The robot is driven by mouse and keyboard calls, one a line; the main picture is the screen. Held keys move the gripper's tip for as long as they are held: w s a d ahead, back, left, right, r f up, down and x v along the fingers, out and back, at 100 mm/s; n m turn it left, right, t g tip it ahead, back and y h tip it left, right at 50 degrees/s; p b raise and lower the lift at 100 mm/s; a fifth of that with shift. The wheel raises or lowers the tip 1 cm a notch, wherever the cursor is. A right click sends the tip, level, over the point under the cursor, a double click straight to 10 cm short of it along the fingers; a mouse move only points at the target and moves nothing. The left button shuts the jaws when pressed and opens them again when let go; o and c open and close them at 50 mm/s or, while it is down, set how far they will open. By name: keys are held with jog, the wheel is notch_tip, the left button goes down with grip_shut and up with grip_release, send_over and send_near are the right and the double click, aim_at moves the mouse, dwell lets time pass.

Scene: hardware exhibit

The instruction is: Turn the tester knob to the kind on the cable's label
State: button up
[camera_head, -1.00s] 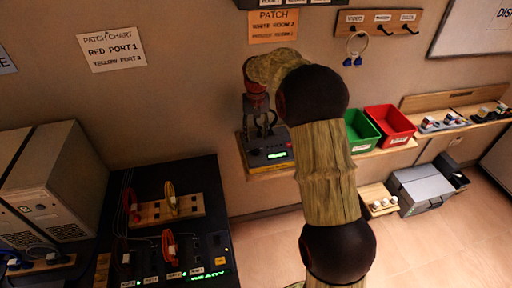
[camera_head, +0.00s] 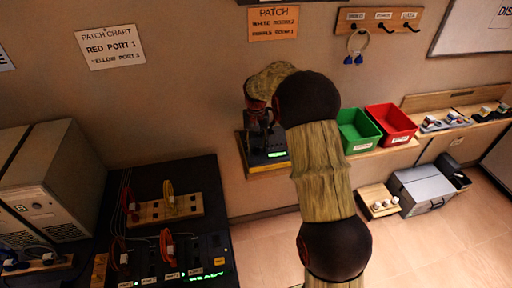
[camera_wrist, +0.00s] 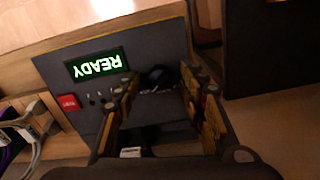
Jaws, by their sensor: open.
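The tester is a dark box with a yellow edge (camera_head: 255,166) on a wall shelf in the head view. Its green screen (camera_wrist: 97,64) reads READY, upside down in the wrist view. A red patch (camera_wrist: 68,102) and small dark studs sit beside the screen. A dark round knob (camera_wrist: 158,76) shows on the panel beyond my fingertips. My gripper (camera_wrist: 163,92) is open over the panel, its fingers on either side of the knob; I cannot tell whether they touch it. The knob's setting is not readable. Pale cables (camera_wrist: 28,135) show at the left edge of the wrist view; no cable label is readable.
A black patch panel (camera_head: 165,240) with coloured cables is at lower left. Open floor lies at lower right.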

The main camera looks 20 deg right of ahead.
jog(key=shift+c, duration=1.2)
jog(key=c, duration=0.7)
grip_shut()
jog(key=shift+n, duration=0.3)
jog(key=n+p, duration=0.3)
jog(key=shift+r, duration=0.15)
jog(key=n+p, duration=0.3)
jog(key=n, duration=0.3)
jog(key=shift+n, duration=0.3)
jog(key=o, duration=0.9)
grip_release()
